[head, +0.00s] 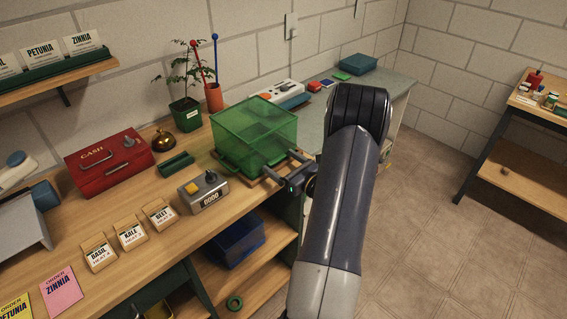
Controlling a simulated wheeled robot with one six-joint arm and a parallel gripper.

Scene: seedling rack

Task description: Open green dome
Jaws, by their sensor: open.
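The green dome (250,122) is a see-through, box-shaped green cover. It sits closed on a tray-like base (229,164) on the wooden bench, towards its right end. My gripper (280,165) is at the dome's front right lower corner, with its two fingers apart and pointing at the dome. Nothing shows between the fingers. I cannot tell whether a finger touches the dome or its base. What is under the dome is not clear through the green.
A grey counter device (204,192) stands in front of the dome. A green tray (176,163), brass bell (163,141), red cash box (108,164) and potted plant (186,115) are to its left. A red pot (213,98) with stakes stands behind. A blue bin (232,242) is on the shelf below.

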